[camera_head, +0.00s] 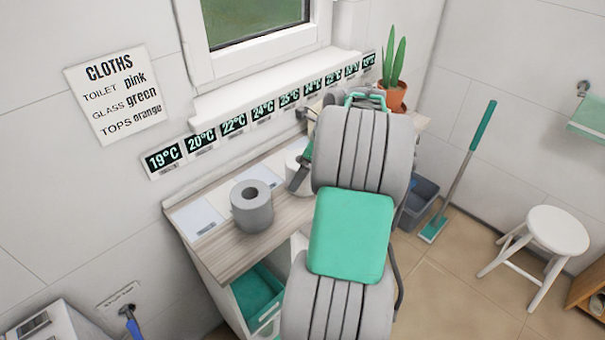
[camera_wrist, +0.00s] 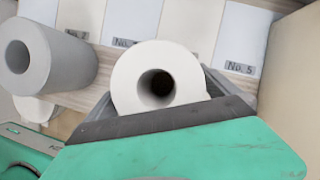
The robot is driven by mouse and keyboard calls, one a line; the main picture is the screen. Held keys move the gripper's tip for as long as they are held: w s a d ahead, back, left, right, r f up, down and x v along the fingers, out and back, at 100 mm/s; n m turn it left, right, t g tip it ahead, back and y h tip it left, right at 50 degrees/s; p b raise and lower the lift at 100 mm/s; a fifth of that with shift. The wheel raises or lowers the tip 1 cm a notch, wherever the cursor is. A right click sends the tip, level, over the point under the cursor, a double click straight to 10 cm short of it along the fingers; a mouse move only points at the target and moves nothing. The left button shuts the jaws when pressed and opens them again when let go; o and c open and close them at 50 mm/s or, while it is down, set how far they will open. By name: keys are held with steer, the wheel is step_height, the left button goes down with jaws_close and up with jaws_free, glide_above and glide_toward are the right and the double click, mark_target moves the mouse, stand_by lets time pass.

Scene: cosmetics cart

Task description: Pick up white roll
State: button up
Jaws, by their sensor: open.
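The white roll (camera_wrist: 187,65) stands upright on the counter, its dark core hole facing up in the wrist view. In the head view the white roll (camera_head: 292,160) is mostly hidden behind my arm, with only its left side showing. My gripper (camera_wrist: 160,105) is open, its grey fingers to the left and right of the white roll's lower part in the wrist view. Whether either finger touches the roll cannot be told. In the head view a dark finger of my gripper (camera_head: 300,175) shows beside the roll.
A grey roll (camera_head: 251,208) stands on the wooden counter (camera_head: 235,247) to the left, close to the white one; it also shows in the wrist view (camera_wrist: 45,58). Numbered cards lie along the counter.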

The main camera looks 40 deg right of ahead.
steer(key=shift+c, duration=0.4)
steer(key=c, duration=1.2)
